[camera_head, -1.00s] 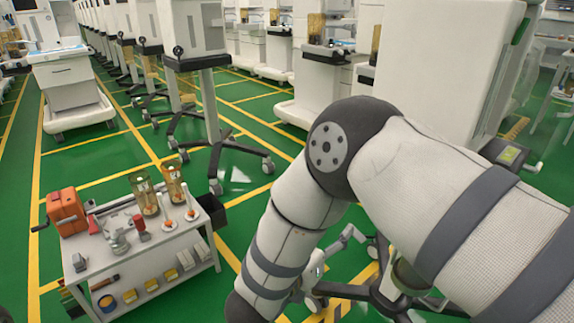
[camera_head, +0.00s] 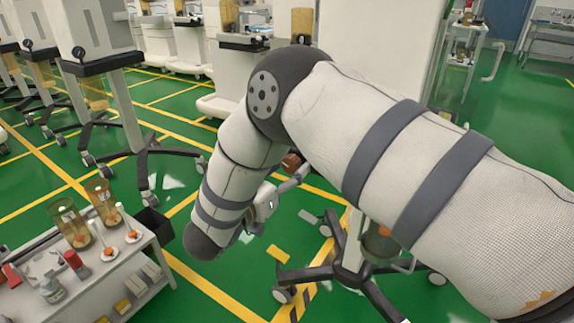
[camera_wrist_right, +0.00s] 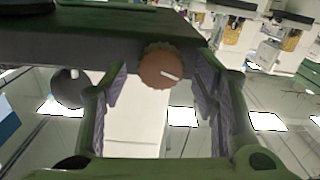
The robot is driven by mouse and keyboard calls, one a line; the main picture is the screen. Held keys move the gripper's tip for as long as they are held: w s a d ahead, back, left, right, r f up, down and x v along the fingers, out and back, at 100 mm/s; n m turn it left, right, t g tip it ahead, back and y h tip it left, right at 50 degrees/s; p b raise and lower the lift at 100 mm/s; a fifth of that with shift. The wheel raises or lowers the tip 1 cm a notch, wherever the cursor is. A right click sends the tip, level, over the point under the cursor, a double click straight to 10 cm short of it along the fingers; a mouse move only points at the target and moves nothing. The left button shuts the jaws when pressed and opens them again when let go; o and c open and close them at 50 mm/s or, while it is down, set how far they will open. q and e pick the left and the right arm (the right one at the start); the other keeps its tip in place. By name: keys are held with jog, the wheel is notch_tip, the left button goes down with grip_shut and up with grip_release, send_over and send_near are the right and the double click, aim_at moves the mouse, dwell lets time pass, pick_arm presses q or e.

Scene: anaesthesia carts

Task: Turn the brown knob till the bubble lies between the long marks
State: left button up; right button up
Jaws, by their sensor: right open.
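In the right wrist view, a round brown knob (camera_wrist_right: 162,66) with a scalloped rim and a pale line on its face sits by the edge of a dark bar. My right gripper (camera_wrist_right: 157,88) is open, with its two ridged pads on either side of the knob in the picture. A gap shows between each pad and the knob. In the head view, my right gripper (camera_head: 278,190) is small and partly behind my forearm. A small brown shape (camera_head: 291,162) shows beside it; I cannot tell whether it is the knob. The bubble and long marks are not visible. My left gripper is not in view.
A white trolley (camera_head: 150,240) with amber jars (camera_head: 103,200) stands at the lower left. A dark wheeled base (camera_head: 345,275) stands on the green floor below my right arm. A tall white cabinet (camera_head: 375,45) stands behind the arm. Rows of carts fill the back.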

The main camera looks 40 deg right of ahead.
jog(key=shift+w+d, duration=0.15)
jog(key=shift+d, duration=0.2)
jog(key=shift+c, duration=0.3)
jog(key=c, duration=1.1)
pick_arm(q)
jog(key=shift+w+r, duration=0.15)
pick_arm(e)
jog(key=shift+r+m, duration=0.1)
jog(key=shift+m, duration=0.2)
